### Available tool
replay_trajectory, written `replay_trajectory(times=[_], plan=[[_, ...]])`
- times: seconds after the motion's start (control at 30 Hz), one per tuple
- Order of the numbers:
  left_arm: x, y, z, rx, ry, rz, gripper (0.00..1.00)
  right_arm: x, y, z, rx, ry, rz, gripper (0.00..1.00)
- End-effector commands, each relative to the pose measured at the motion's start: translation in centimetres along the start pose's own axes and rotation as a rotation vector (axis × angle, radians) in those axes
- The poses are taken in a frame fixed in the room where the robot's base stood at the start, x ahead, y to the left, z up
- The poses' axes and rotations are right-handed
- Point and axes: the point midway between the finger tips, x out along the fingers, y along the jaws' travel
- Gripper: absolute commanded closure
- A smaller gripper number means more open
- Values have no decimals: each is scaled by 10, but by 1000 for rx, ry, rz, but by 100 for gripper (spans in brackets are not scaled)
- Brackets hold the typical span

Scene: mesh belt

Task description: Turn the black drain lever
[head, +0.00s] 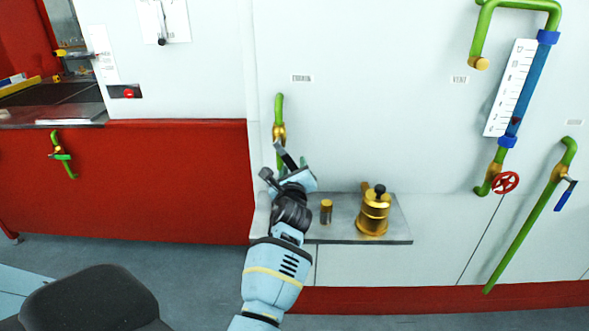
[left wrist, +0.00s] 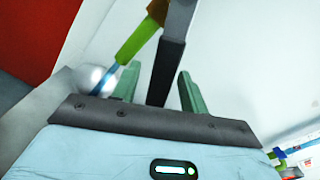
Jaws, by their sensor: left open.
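The black drain lever (head: 286,154) slants down from a brass valve (head: 279,132) on a green pipe (head: 279,104) on the white wall. My left gripper (head: 291,166) is at the lever, just below the valve, and partly hides it. In the left wrist view, the lever (left wrist: 167,72) runs between the two green fingers of my open left gripper (left wrist: 157,88). Gaps show on both sides, and I cannot tell whether either finger touches it. The brass valve (left wrist: 158,11) is at the top edge there. My right gripper is not in view.
A grey shelf (head: 396,228) right of my left gripper holds a brass pot (head: 373,214) and a small brass cylinder (head: 326,211). Farther right are a red handwheel (head: 505,183) and a blue-handled valve (head: 565,196). A shiny round object (left wrist: 97,79) is beside the left finger.

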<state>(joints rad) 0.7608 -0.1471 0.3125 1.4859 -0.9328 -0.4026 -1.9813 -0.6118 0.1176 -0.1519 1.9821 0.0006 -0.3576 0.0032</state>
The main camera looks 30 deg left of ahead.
Motion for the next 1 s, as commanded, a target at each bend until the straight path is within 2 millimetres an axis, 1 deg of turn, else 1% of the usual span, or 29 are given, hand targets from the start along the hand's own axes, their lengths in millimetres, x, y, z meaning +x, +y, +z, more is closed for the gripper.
replay_trajectory(times=[0.27, 0.37, 0.6, 0.87, 1.0], plan=[[2, 0, 1, 0, -1, -1, 56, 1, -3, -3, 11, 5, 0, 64], [1, 0, 0, -1, -1, -1, 68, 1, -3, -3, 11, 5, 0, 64], [1, 0, 0, -1, -1, -1, 100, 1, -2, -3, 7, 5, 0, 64], [2, 0, 0, -2, 0, -1, 100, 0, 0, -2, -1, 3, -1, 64], [6, -2, -2, -18, 1, 0, 100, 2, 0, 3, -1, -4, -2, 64]])
